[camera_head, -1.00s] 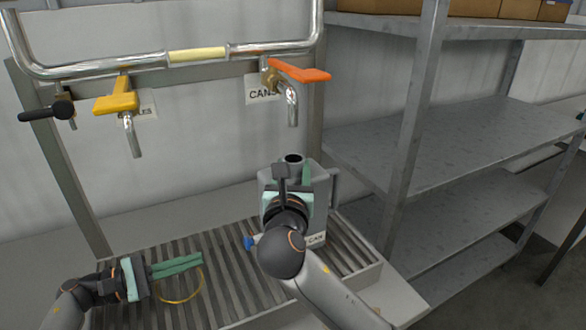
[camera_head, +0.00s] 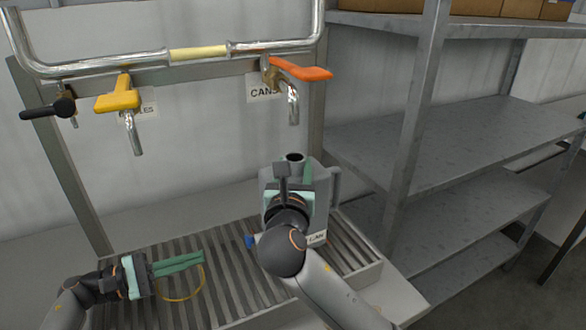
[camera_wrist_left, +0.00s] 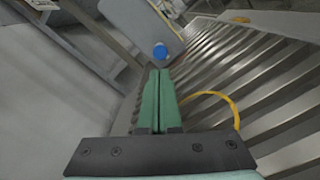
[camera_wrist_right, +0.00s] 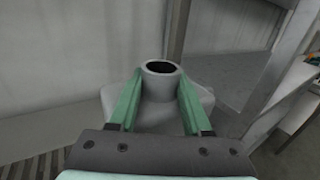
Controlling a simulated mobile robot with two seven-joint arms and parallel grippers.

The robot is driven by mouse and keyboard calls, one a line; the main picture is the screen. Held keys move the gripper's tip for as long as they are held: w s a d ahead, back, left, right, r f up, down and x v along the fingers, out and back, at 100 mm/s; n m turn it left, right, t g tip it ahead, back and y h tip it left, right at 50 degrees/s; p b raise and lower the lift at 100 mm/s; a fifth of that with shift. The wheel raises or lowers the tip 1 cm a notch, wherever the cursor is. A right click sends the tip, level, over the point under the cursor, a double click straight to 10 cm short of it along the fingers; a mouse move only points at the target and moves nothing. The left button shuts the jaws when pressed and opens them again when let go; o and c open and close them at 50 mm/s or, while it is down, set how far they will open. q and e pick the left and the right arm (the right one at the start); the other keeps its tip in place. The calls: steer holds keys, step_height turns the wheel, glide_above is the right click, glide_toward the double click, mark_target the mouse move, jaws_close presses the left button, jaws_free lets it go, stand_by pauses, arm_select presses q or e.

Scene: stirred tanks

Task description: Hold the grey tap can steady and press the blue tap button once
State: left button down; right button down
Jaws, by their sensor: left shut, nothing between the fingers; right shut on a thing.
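The grey tap can (camera_head: 321,208) stands on the slatted drip grate, partly hidden behind my right arm. Its round dark-mouthed neck (camera_wrist_right: 161,80) shows between the fingers in the right wrist view. My right gripper (camera_wrist_right: 161,92) is shut on the can at its neck, one green finger on each side. The blue tap button (camera_head: 249,241) sticks out low on the can's left side; it also shows in the left wrist view (camera_wrist_left: 160,51), just beyond the fingertips. My left gripper (camera_head: 201,259) is shut and empty above the grate, its tips pointing at the button with a gap between.
A yellow ring (camera_head: 181,299) lies on the grate (camera_head: 225,285) beside the left fingers. Taps with yellow (camera_head: 117,101), orange (camera_head: 300,70) and black (camera_head: 48,110) handles hang from the pipe above. Metal shelving (camera_head: 410,150) stands to the right.

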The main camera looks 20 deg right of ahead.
mark_target(250, 241)
arm_select(q)
steer(key=w+a+r+n+t+y, duration=0.7)
steer(key=w+r+n+t, duration=0.5)
steer(key=n+t, duration=0.75)
steer(key=s+d+f+n+g, duration=0.2)
steer(key=s+f+n+g, duration=0.1)
steer(key=s, duration=0.1)
steer(key=s+d+f+n+g+y, duration=0.1)
steer(key=s+d+f+n+g, duration=0.1)
steer(key=s+f+n+g, duration=0.2)
steer(key=s+d+f+n+g, duration=0.1)
steer(key=s+f+n+g, duration=0.2)
steer(key=s+f+g, duration=0.1)
steer(key=shift+s+d+f+g, duration=0.2)
steer(key=shift+s+d+g, duration=0.05)
steer(key=shift+s+d, duration=0.2)
steer(key=shift+s+f, duration=0.1)
steer(key=shift+s, duration=0.1)
steer(key=shift+d, duration=0.1)
steer(key=shift+w+d, duration=0.15)
steer(key=shift+d, duration=2.05)
steer(key=shift+w+d, duration=0.1)
steer(key=shift+d, duration=2.05)
steer(key=shift+d, duration=0.15)
